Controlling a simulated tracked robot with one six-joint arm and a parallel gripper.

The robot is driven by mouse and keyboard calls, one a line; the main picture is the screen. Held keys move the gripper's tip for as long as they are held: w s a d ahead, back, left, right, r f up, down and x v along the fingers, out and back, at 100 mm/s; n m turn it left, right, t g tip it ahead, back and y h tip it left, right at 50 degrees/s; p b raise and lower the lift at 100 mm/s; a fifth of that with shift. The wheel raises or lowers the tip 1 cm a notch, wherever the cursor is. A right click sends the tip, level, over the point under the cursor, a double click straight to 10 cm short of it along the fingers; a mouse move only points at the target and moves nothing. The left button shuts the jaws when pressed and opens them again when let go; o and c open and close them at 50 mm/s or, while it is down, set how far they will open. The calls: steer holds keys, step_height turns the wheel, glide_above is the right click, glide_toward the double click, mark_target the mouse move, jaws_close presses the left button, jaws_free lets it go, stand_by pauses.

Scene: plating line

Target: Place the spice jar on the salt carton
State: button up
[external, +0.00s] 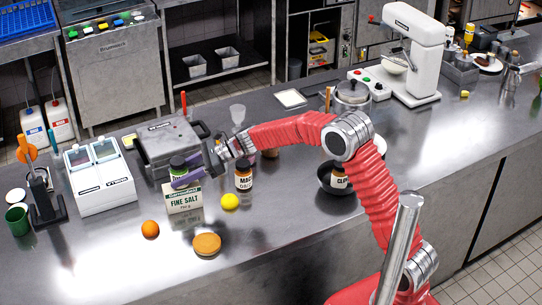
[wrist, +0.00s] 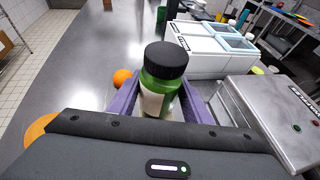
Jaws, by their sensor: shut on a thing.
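The spice jar (external: 177,164) is green with a black lid and a pale label. It is upright between the purple fingers of my gripper (external: 184,177), which is shut on it. In the wrist view the jar (wrist: 160,88) stands between both fingers (wrist: 160,103). The salt carton (external: 184,200), white with green "FINE SALT" lettering, stands upright on the steel counter. The jar appears directly over the carton's top in the external view. I cannot tell whether they touch. The carton is hidden in the wrist view.
A brown-lidded jar (external: 243,177) and a yellow lemon (external: 230,202) are right of the carton. An orange (external: 150,229) and a round bun (external: 207,244) lie in front. A white two-lidded unit (external: 100,180) stands left, a grey press (external: 167,143) behind.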

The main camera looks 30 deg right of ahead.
steer(key=o, duration=1.2)
steer(key=v, duration=1.2)
steer(key=shift+s, duration=0.1)
